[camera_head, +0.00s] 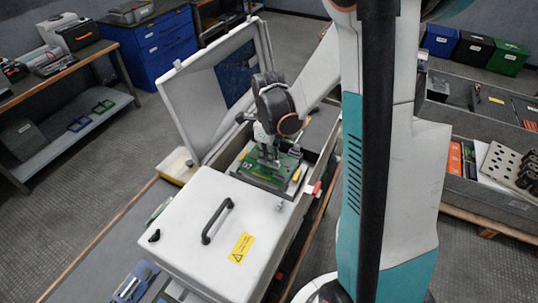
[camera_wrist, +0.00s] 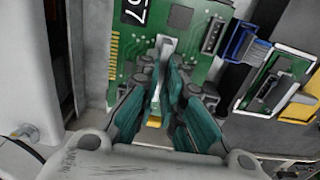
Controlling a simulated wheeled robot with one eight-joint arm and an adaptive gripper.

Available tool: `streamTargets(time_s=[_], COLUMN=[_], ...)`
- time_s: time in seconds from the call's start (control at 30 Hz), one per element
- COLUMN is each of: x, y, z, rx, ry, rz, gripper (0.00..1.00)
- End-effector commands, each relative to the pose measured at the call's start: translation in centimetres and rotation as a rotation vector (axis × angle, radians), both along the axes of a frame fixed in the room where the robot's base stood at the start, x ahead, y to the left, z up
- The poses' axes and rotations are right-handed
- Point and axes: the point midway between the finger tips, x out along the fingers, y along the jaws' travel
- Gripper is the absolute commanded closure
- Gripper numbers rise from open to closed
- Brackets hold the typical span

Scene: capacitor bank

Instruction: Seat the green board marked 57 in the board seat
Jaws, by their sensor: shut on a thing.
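The green board marked 57 (camera_wrist: 95,25) fills the upper middle of the wrist view. Its black label with white "57" is near the top, and a gold edge contact strip is at its left. In the head view the board (camera_head: 250,161) lies roughly flat in the open bay of the white cabinet. My gripper (camera_wrist: 162,70) is shut on a pale upright tab at the board's middle. In the head view my gripper (camera_head: 267,153) comes down on the board from above. The board seat is not clearly visible; I cannot tell whether the board touches it.
The white cabinet's cover (camera_head: 212,237) has a black handle and a yellow warning label. Its open door (camera_head: 215,85) stands behind my arm. A blue plug (camera_wrist: 243,45) and a smaller green board (camera_wrist: 272,85) sit right of the held board. Workbenches and bins stand farther away.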

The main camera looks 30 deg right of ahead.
Motion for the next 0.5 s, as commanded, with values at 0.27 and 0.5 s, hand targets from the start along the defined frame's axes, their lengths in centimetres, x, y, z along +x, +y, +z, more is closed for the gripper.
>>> streamTargets(time_s=[0.27, 0.5], x=[0.0, 0.0], y=[0.0, 0.0], z=[-0.3, -0.7], rx=[0.0, 0.0], ry=[0.0, 0.0], rz=[0.0, 0.0], gripper=[1.0, 1.0])
